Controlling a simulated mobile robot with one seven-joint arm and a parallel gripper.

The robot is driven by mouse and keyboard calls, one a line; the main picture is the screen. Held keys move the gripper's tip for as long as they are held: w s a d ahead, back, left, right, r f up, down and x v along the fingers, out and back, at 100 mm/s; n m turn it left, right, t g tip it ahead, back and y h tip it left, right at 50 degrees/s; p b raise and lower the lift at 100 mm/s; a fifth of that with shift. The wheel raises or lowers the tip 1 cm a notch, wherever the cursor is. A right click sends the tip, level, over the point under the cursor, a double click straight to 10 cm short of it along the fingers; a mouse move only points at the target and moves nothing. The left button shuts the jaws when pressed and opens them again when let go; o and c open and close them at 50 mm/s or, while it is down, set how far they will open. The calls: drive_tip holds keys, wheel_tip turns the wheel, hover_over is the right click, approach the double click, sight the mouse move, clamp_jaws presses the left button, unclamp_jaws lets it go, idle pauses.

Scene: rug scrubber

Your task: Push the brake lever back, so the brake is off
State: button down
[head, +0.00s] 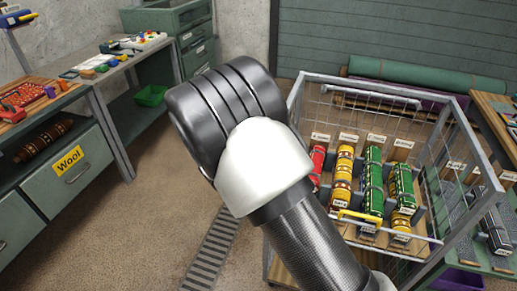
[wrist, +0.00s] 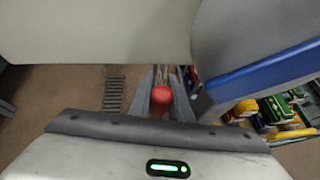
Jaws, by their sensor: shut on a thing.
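A red round knob (wrist: 160,95), which looks like the end of the brake lever, shows in the middle of the wrist view. My gripper (wrist: 161,104) is around it, with grey fingers at its left and right, shut on it. The lever's shaft below the knob is mostly hidden, so I cannot tell its tilt. In the head view my own arm fills the middle and hides the gripper and the lever.
A wire-sided cart (head: 447,120) holding several coloured rolls stands to the right. A large pale surface and a blue-edged bar (wrist: 265,82) are close to the wrist camera. Workbenches with a drawer labelled Wool (head: 70,165) are at left. A floor grate (head: 210,250) lies on open floor.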

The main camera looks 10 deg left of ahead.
drive_tip(key=shift+w, duration=0.1)
idle(0.4)
drive_tip(key=c, duration=1.9)
unclamp_jaws()
drive_tip(key=v, duration=1.7)
drive_tip(key=shift+r, duration=0.3)
